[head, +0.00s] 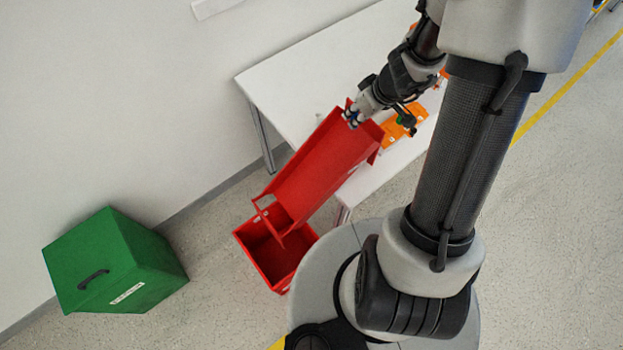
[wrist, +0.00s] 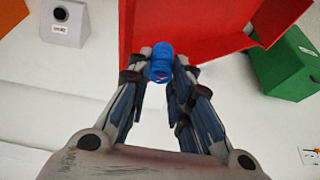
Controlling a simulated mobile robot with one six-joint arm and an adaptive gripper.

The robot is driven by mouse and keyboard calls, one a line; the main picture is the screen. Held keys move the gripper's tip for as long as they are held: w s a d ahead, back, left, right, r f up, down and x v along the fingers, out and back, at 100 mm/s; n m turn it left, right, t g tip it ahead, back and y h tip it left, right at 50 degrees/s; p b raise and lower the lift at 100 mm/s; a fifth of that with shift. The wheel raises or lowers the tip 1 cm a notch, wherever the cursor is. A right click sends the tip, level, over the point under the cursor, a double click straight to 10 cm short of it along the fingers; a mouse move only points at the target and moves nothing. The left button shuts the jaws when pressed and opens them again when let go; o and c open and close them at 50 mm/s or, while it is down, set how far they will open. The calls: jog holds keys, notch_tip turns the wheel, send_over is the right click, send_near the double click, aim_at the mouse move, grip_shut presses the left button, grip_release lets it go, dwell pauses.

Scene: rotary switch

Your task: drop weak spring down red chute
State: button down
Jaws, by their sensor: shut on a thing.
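My gripper (wrist: 161,72) is shut on a blue coil spring (wrist: 161,60) in the wrist view. The spring sticks out past the fingertips, in front of the red chute (wrist: 206,25). In the head view my gripper (head: 354,115) is at the upper end of the red chute (head: 322,165). The chute slopes down from the white table to a red bin (head: 281,261) on the floor. I cannot tell whether the spring touches the chute. The spring is too small to make out clearly in the head view.
A green box (head: 112,262) with a black handle stands on the floor at left; it also shows in the wrist view (wrist: 289,68). An orange object (head: 401,128) lies on the white table (head: 297,86). A grey labelled box (wrist: 63,22) is at the wrist view's upper left.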

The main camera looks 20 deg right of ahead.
jog(key=c, duration=1.4)
grip_release()
jog(key=shift+o, duration=0.2)
jog(key=v, duration=1.2)
jog(key=s+a+r+b, duration=0.3)
jog(key=s+a+r, duration=0.15)
jog(key=a, duration=0.55)
jog(key=s+a+r+m+h+b, duration=0.1)
jog(key=s+a+m, duration=0.3)
jog(key=s, duration=0.6)
jog(key=shift+s+r+h+b, duration=0.15)
jog(key=shift+r+h+b, duration=0.15)
jog(key=shift+r+b, duration=0.5)
